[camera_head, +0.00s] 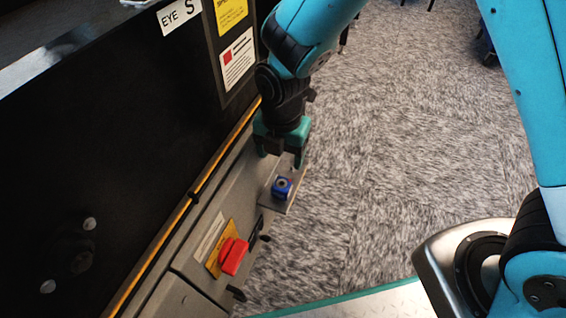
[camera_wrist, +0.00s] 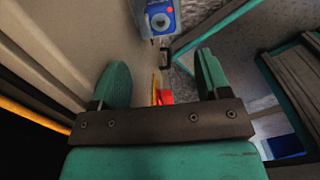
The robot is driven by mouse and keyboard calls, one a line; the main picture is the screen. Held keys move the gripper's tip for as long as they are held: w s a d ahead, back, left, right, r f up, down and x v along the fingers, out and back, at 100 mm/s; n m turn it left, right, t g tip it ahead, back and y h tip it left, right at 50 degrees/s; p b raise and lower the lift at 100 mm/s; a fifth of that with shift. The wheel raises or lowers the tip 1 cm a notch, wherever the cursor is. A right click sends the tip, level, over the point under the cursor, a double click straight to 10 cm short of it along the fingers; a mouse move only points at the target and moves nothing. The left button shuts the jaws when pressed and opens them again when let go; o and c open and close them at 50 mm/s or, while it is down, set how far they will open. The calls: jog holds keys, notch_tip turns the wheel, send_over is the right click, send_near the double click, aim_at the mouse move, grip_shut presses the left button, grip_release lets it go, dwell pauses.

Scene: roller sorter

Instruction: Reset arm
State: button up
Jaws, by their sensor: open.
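My arm reaches from the upper right across to the machine's side in the head view. My gripper (camera_head: 281,158) points down near the small grey shelf on the machine. In the wrist view my gripper (camera_wrist: 163,75) has its two green fingers spread apart, with nothing between their tips. A small blue object with a round grey centre (camera_head: 282,187) sits on the shelf, just beyond the fingers and apart from them. It also shows at the top of the wrist view (camera_wrist: 160,18).
The dark machine (camera_head: 100,160) with a grey side panel fills the left. A red switch (camera_head: 233,256) on a yellow plate sticks out below the shelf (camera_head: 271,205). Safety labels (camera_head: 237,60) are on the upper panel. Grey carpet (camera_head: 400,130) to the right is open floor.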

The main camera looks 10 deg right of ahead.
jog(key=s+d+r+m+y+p, duration=0.1)
jog(key=s+d+r+m, duration=0.15)
jog(key=r+m, duration=0.5)
jog(key=s+d+r+m+y, duration=0.2)
jog(key=s+r+m, duration=0.2)
jog(key=r, duration=0.6)
jog(key=s+d+r+m+y, duration=0.1)
jog(key=s+d+r+m, duration=0.1)
jog(key=s+r+m, duration=0.55)
notch_tip(320, 180, up, 35)
jog(key=s+m+p, duration=0.1)
jog(key=m+p, duration=0.2)
jog(key=p, duration=3.4)
jog(key=shift+s+d+p, duration=0.2)
jog(key=shift+s+p, duration=0.2)
